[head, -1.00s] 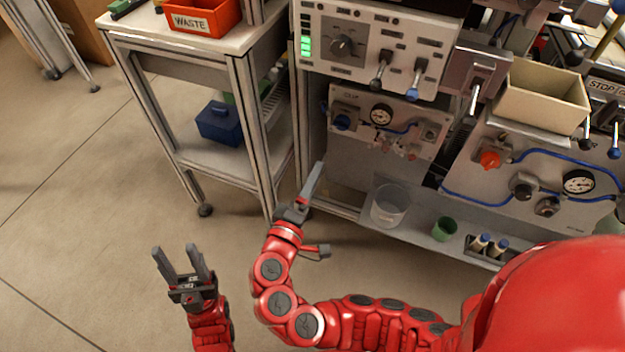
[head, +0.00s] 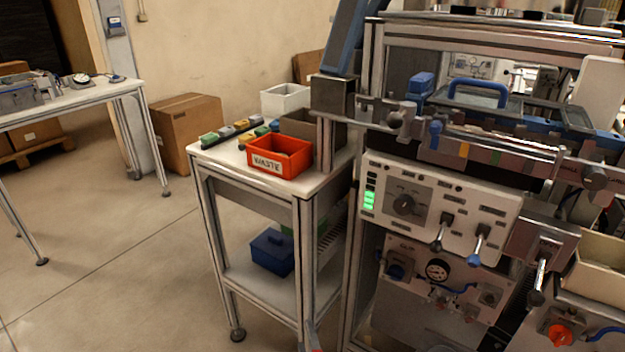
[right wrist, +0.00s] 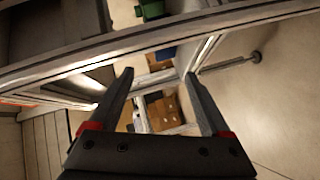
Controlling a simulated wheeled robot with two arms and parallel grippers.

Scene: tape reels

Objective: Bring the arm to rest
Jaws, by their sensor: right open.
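My right gripper (right wrist: 159,78) shows in the right wrist view with its two dark fingers apart and nothing between them. In the head view only a small sliver at the bottom edge, in front of the cart, seems to be part of it. My left gripper is out of view in the head view.
A table (head: 70,109) and cardboard box (head: 188,132) are at left. Floor between is clear.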

